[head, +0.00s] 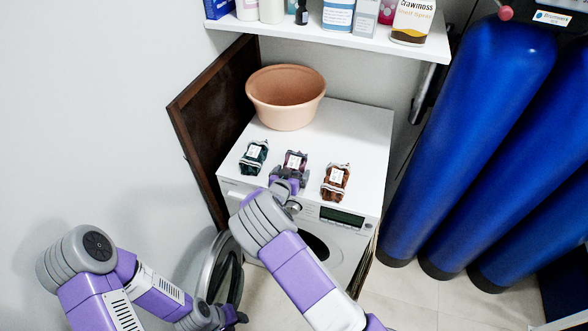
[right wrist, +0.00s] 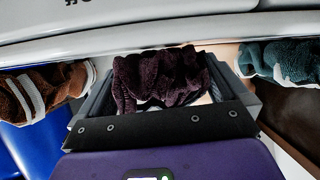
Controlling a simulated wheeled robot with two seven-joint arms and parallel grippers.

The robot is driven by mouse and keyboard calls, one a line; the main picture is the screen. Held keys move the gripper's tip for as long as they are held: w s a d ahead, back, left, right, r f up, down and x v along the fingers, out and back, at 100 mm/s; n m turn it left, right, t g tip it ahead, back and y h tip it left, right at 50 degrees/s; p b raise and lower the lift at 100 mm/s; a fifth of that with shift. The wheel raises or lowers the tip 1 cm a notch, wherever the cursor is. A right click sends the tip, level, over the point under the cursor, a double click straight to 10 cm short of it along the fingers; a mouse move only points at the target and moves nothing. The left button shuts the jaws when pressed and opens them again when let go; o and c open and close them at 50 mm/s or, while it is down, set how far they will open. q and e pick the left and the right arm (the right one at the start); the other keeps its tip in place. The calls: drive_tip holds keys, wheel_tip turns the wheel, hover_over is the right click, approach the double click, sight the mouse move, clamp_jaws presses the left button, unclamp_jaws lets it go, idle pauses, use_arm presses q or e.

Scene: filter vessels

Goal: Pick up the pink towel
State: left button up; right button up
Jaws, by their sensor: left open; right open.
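The pink towel, a dark plum-coloured bundle with a pale label, lies in the middle of a row of three on the white washing machine (head: 356,135). It shows in the head view (head: 295,160) and in the right wrist view (right wrist: 160,78). My right gripper (head: 290,174) is open at the towel's near side, with a finger on each side of it in the right wrist view. I cannot tell whether the fingers touch it. My left gripper (head: 232,317) is open and low, in front of the machine near its open door (head: 222,270).
A green towel (head: 254,157) lies left of the pink one and a brown towel (head: 336,181) lies right. A terracotta basin (head: 286,96) stands behind. A shelf (head: 340,38) with bottles overhangs the back. Large blue vessels (head: 470,120) stand at the right.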

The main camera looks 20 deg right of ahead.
drive_tip(key=c, duration=0.9)
drive_tip(key=shift+r, duration=0.15)
